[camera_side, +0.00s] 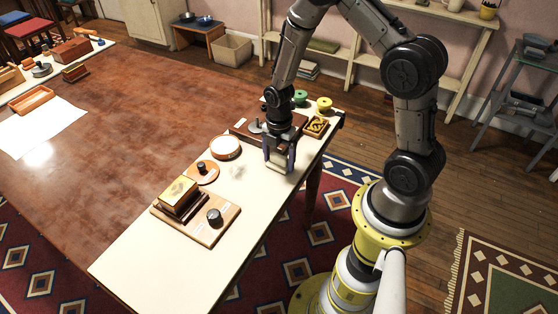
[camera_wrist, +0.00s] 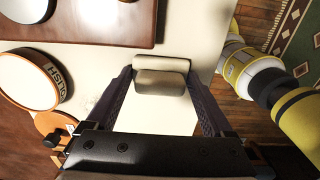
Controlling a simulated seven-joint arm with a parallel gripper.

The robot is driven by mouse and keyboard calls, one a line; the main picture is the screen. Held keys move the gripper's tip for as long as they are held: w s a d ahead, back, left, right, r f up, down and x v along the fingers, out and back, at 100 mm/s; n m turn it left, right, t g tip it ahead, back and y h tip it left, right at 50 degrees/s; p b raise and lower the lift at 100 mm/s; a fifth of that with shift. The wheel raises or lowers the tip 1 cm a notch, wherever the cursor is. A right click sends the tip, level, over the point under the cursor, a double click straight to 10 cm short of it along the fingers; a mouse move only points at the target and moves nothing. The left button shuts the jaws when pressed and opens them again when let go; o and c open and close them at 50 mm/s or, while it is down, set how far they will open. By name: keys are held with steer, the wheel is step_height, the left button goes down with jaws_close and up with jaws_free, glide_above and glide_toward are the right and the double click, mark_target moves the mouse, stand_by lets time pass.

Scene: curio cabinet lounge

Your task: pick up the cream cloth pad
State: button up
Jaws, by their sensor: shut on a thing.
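The cream cloth pad (camera_wrist: 160,75) is a small, soft-looking roll-shaped piece between my fingertips in the wrist view. In the side view the pad (camera_side: 278,168) shows pale under my gripper (camera_side: 279,160), close above or on the cream table top. My gripper (camera_wrist: 160,78) points down and is shut on the pad, with one dark finger against each end. Whether the pad touches the table is hard to tell.
A wooden board (camera_side: 218,222) holds a block and a knob. A dark board (camera_wrist: 85,22) and small tray (camera_side: 316,126) lie behind. The front table top (camera_side: 165,270) is clear.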

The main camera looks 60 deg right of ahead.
mark_target(281, 157)
steer(key=shift+r, duration=0.1)
steer(key=shift+r, duration=0.2)
steer(key=r, duration=0.3)
steer(key=shift+s+a+r, duration=0.1)
steer(key=shift+s+r, duration=0.1)
steer(key=shift+s, duration=0.1)
steer(key=s+a+r, duration=0.3)
steer(key=s+r, duration=0.6)
steer(key=s, duration=0.4)
steer(key=shift+a, duration=0.1)
